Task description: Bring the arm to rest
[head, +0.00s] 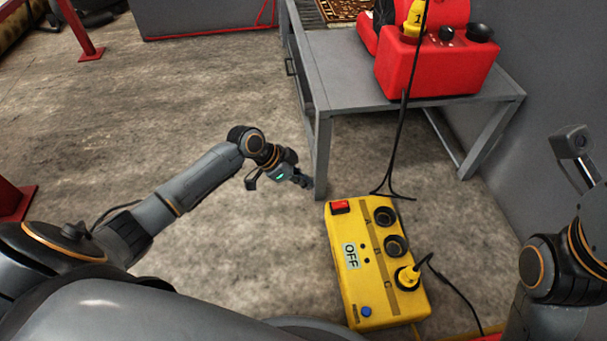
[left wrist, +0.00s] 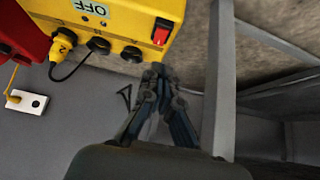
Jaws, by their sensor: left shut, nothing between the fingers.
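My left arm reaches in from the left in the head view. My left gripper (head: 303,181) is shut and empty, beside the grey table leg and just above and left of the yellow power box. Its closed fingers (left wrist: 158,80) also show in the left wrist view, apart from the box. My right arm (head: 545,270) is folded at the right edge; its gripper fingers are not visible. The yellow power box (head: 345,285) has an OFF label, a red switch (head: 340,207) and sockets A, B and C. A yellow plug (head: 408,277) sits in socket C.
A grey table (head: 340,75) stands ahead, bearing a red machine (head: 425,72) with a yellow plug marked 1 above it. A black cable (head: 397,140) hangs down near the power box. A wall closes the right side. The concrete floor (head: 170,100) at left is open.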

